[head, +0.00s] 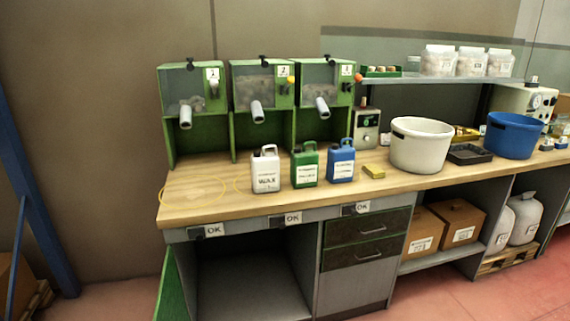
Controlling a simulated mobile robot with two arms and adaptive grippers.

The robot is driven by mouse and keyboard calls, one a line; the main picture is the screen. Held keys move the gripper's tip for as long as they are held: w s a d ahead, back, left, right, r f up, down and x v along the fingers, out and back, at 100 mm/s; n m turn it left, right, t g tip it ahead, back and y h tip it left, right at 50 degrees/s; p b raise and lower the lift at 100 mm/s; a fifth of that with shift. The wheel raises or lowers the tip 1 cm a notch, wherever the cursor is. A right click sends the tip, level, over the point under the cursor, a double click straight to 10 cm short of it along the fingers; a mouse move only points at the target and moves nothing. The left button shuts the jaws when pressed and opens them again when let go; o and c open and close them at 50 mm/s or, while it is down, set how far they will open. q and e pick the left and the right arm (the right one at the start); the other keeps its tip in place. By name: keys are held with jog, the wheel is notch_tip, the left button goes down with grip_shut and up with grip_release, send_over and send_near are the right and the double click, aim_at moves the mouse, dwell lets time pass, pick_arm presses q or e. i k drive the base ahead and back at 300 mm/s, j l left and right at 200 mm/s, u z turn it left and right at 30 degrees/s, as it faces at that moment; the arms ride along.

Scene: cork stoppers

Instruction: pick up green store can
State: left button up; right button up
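The green store can (305,166) stands upright on the wooden bench top. It has a handle on top and a white label on its front. A white can (265,171) stands close on its left and a blue can (341,160) close on its right. Neither of my grippers shows in the head view.
Three green dispensers (196,90) stand behind the cans on the bench (205,203). A small yellow block (374,172), a white tub (422,146) and a blue tub (513,135) are to the right. The bench's left end is mostly clear.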

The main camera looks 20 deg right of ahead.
aim_at(304, 169)
jog(key=i+l+z, duration=0.1)
jog(key=z, duration=0.4)
jog(key=i+z, duration=0.25)
jog(key=z, duration=0.25)
